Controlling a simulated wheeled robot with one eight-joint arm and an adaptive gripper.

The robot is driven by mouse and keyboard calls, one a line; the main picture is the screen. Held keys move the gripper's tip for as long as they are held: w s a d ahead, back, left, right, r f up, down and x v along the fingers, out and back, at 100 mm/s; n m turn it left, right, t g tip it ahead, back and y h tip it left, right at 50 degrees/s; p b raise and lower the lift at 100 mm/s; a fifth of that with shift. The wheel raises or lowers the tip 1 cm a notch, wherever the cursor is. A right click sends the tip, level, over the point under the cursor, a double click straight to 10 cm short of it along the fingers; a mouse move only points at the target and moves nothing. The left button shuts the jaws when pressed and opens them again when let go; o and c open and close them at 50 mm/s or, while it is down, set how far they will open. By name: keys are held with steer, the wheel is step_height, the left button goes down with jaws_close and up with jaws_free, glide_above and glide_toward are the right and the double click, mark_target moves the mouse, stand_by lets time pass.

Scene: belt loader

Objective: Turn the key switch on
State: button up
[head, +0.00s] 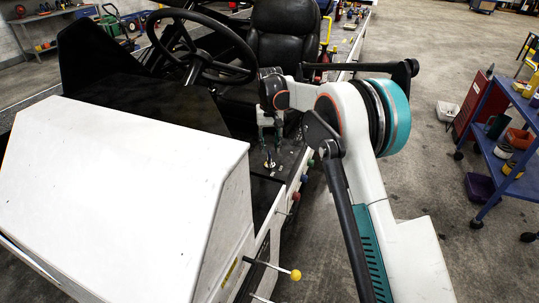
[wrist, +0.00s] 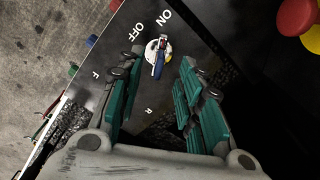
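The key switch (wrist: 158,52) is a small round white-and-yellow fitting with a blue key standing in it, on a dark panel marked ON and OFF. The key's long side runs roughly up and down in the wrist view, its top end nearer the ON mark; I cannot tell its exact setting. The switch also shows in the head view (head: 269,164), just below my gripper (head: 270,146). My gripper (wrist: 161,62) is open and empty. Its two green-padded fingers are on either side of the key in the wrist view, with gaps on both sides.
The black steering wheel (head: 202,47) and seat (head: 281,43) are beyond the panel. The white hood (head: 125,160) is at left. Coloured knobs (head: 297,196) and a yellow-knobbed lever (head: 295,274) line the near side. Red and yellow knobs (wrist: 296,15) are at upper right in the wrist view.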

steer(key=shift+r, duration=2.65)
steer(key=shift+d+r, duration=0.15)
steer(key=shift+r, duration=0.1)
steer(key=s+d+r+t, duration=0.2)
steer(key=s+d+r, duration=0.55)
steer(key=s, duration=0.25)
steer(key=s+d+r+t, duration=0.2)
steer(key=s+d+r, duration=0.5)
steer(key=s+r, duration=0.2)
steer(key=s+d+f+t, duration=0.1)
steer(key=s+d+f, duration=0.1)
steer(key=s, duration=0.6)
steer(key=s+d+f+m+t, duration=0.1)
steer(key=s+d+f, duration=0.2)
steer(key=s, duration=0.5)
steer(key=s+d+f+t, duration=0.1)
steer(key=s+d+f, duration=0.2)
steer(key=s, duration=0.5)
steer(key=shift+s+d+m, duration=0.15)
steer(key=shift+s+m, duration=0.05)
steer(key=shift+m, duration=0.2)
